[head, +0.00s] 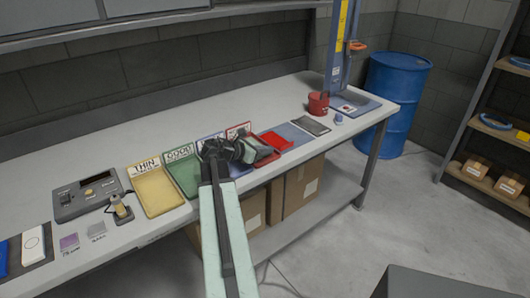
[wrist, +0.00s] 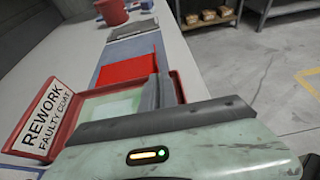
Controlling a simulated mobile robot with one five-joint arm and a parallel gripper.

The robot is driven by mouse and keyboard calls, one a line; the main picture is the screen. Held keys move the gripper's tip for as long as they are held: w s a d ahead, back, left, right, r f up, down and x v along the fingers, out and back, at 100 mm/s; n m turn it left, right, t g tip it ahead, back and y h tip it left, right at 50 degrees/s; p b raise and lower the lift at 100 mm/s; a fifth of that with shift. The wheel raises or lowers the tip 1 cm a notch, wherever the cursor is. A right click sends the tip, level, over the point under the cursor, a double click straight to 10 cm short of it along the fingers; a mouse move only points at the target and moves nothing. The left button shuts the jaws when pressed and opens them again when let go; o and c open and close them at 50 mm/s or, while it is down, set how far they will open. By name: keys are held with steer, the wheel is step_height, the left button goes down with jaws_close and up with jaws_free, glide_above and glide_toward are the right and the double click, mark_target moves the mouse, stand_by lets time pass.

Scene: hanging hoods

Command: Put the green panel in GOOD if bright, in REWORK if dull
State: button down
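The red tray (head: 268,153) has a sign reading REWORK FAULTY COAT. In the wrist view the tray (wrist: 177,84) is right before my gripper. A pale green panel (wrist: 112,108) shows inside the tray's outline, partly hidden by my fingers and palm. Whether it lies on the tray floor or is held just above it is unclear. My gripper (wrist: 158,90) is over the tray, its grey fingers close together; I cannot tell whether they pinch the panel. In the head view my gripper (head: 257,150) covers much of this tray. The green GOOD tray (head: 183,172) is to its left.
A yellow THIN tray (head: 158,192) and a grey meter box (head: 88,194) stand further left. A red panel (head: 276,142) lies on a blue mat beyond the REWORK tray. A red cup (head: 318,103) stands further right. A blue drum (head: 392,103) stands past the bench end.

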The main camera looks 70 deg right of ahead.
steer(key=shift+f+b, duration=0.6)
steer(key=shift+b, duration=0.05)
steer(key=c, duration=1.6)
jaws_free()
steer(key=shift+o, duration=0.2)
steer(key=shift+a+r, duration=0.1)
